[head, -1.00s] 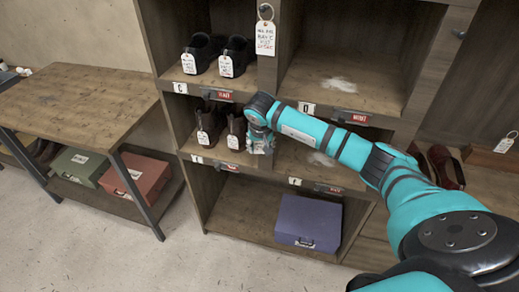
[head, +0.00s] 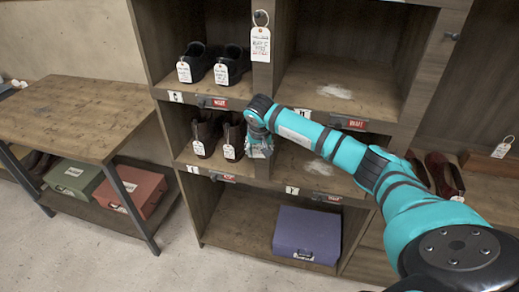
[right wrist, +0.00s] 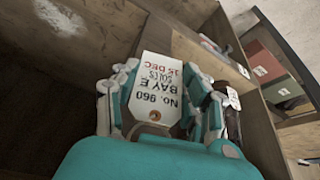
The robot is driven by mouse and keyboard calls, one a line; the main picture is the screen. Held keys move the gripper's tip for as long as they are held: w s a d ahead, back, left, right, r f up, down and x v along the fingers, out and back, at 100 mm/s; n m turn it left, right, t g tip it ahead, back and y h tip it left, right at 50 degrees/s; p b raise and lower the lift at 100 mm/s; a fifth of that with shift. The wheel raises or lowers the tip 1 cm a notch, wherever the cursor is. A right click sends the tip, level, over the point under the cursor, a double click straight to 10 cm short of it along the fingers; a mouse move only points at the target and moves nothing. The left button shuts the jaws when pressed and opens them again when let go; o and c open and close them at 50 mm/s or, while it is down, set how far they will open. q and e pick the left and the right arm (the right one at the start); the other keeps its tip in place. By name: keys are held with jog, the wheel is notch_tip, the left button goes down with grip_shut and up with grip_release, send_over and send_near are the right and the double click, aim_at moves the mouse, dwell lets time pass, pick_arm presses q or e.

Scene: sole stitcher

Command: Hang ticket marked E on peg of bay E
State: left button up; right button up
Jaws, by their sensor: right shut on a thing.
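My right gripper (head: 260,150) is at the upright divider between the two middle bays. In the right wrist view (right wrist: 160,110) it is shut on a white ticket (right wrist: 157,90), which shows upside down and reads No. 960, BAY E, 15 DEC. In the head view the ticket cannot be made out. The middle-left bay holds brown shoes (head: 205,132) with white tags; a small plate (head: 192,169), seemingly lettered E, is on the shelf edge below. I cannot make out a peg at the gripper; the arm covers that part of the divider. My left gripper is not in view.
Another ticket (head: 261,42) hangs on the divider above. A bare peg (head: 453,36) shows on the right post. Black shoes (head: 230,64) fill the top-left bay; a purple box (head: 307,235) stands below. A wooden table (head: 75,112) is at left.

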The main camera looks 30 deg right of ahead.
jog(key=shift+s+d+f, duration=0.1)
jog(key=shift+d+f, duration=0.05)
jog(key=o, duration=0.9)
